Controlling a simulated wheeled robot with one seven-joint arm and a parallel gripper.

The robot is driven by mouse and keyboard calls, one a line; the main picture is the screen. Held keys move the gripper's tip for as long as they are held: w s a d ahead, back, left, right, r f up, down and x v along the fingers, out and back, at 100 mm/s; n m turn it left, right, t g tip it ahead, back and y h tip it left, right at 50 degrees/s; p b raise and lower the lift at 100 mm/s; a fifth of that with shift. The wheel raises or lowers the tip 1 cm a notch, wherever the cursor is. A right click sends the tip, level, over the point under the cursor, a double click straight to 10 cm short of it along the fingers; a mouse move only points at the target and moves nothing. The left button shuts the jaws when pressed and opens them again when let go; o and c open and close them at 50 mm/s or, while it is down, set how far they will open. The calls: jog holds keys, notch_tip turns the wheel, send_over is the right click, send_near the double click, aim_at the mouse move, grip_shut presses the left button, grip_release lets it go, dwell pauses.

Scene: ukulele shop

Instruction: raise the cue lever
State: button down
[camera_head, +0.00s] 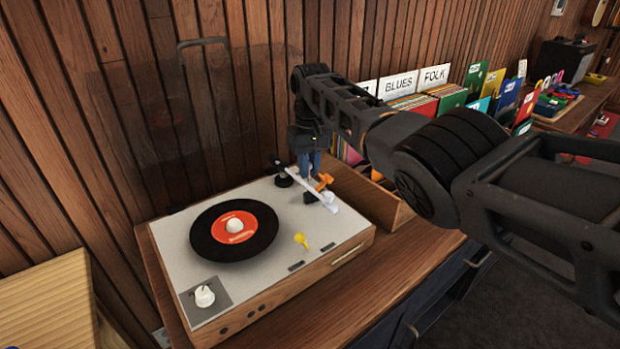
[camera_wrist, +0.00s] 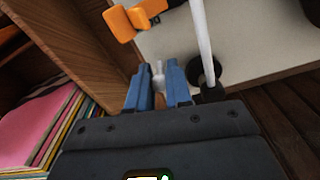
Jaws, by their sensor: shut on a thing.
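The turntable (camera_head: 292,262) sits on a wooden cabinet, with a black record (camera_head: 208,240) on it. Its white tonearm (camera_head: 312,189) crosses the right side, and it also shows in the wrist view (camera_wrist: 200,35). My gripper (camera_head: 309,190) reaches down with blue fingers at the deck's right rear, beside the tonearm. In the wrist view my gripper (camera_wrist: 159,86) is shut on a small pale piece (camera_wrist: 158,72), seemingly the cue lever; the fingers hide much of it. An orange piece (camera_head: 323,181) is close by the tonearm and shows at the wrist view's top left (camera_wrist: 119,24).
A clear dust cover (camera_head: 202,41) stands raised behind the deck. A yellow piece (camera_head: 301,240) and a white knob (camera_head: 204,296) are on its front part. A wooden record bin (camera_head: 400,214) stands close on the right. A slatted wall is behind.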

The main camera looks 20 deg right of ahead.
aim_at(310, 164)
dwell(0.3)
jog(key=c, duration=1.1)
grip_release()
jog(key=shift+s+r, duration=0.15)
jog(key=shift+r, duration=3.75)
jog(key=shift+c, duration=0.2)
